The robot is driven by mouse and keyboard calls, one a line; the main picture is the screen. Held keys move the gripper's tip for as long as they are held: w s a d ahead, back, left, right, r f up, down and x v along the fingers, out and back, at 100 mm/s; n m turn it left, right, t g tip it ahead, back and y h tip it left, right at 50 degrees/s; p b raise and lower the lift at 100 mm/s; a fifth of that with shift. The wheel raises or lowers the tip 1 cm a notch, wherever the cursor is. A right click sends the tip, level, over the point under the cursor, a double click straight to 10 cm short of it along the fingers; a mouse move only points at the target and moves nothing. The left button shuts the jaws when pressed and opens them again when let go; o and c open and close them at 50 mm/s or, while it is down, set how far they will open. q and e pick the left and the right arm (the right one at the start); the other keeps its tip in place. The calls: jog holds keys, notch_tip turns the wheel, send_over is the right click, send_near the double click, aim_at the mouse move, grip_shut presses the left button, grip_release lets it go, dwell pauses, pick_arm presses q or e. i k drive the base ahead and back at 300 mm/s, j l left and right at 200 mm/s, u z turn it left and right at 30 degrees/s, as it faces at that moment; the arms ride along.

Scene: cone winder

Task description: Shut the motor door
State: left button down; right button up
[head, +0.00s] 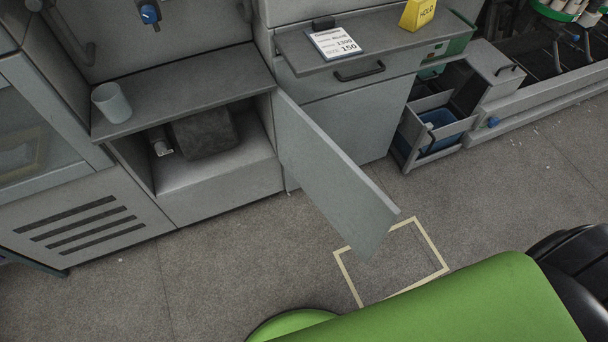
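The motor door (330,170) is a flat grey panel in the head view. It stands wide open, hinged at the right side of a low compartment (225,175) and swung out over the floor. Inside the open compartment sits a dark grey block-shaped motor (204,148) with a small light cylindrical part at its left. Neither of my grippers shows in the head view. A green part of my own body fills the bottom right and hides some floor.
A grey cup (111,102) stands on the shelf above the compartment. A drawer with a handle (359,72) and an open bin holding a blue container (438,130) are to the right. A taped rectangle (348,277) marks the floor beside the door's free edge.

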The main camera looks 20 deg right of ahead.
aim_at(363, 215)
jog(key=l+u, duration=0.4)
jog(key=l, duration=0.25)
jog(key=l+u, duration=0.4)
jog(key=l, duration=0.3)
jog(key=k+l+u, duration=0.1)
jog(key=l+u, duration=0.25)
jog(key=l, duration=0.3)
